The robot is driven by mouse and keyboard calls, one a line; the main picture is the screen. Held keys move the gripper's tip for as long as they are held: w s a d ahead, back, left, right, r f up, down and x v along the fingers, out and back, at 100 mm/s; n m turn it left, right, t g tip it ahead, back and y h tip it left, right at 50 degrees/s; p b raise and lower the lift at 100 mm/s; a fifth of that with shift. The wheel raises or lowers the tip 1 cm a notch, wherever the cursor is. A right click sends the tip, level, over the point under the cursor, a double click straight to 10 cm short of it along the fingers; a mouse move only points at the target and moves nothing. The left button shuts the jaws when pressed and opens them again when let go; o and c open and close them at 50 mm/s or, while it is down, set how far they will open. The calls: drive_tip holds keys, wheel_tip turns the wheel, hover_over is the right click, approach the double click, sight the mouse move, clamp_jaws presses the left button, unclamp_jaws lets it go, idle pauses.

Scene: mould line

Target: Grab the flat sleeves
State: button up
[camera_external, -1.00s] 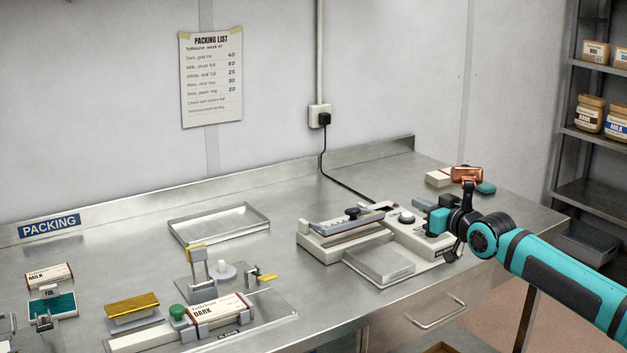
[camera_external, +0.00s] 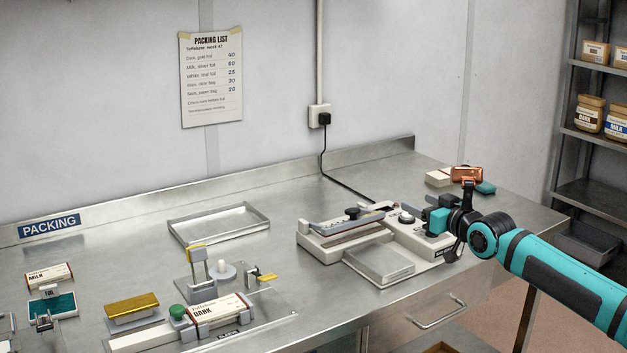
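Printed cream sleeves labelled DARK (camera_external: 207,313) lie at the front left of the steel bench, in or on a fixture with a green knob (camera_external: 177,312). Whether this is one sleeve or a stack I cannot tell. A smaller MILK piece (camera_external: 49,275) lies at the far left. My gripper (camera_external: 420,212) is at the right, over the right end of the white sealer and well away from the sleeves. Its dark fingers look spread, with nothing seen between them.
The white sealer (camera_external: 345,243) stands mid-right, its cord running to the wall socket. An empty metal tray (camera_external: 219,224) lies behind. A gold-topped block (camera_external: 131,306) and a metal stand (camera_external: 197,268) are near the DARK sleeves. A copper piece (camera_external: 466,174) sits at the back right.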

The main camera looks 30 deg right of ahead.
drive_tip(key=o, duration=0.7)
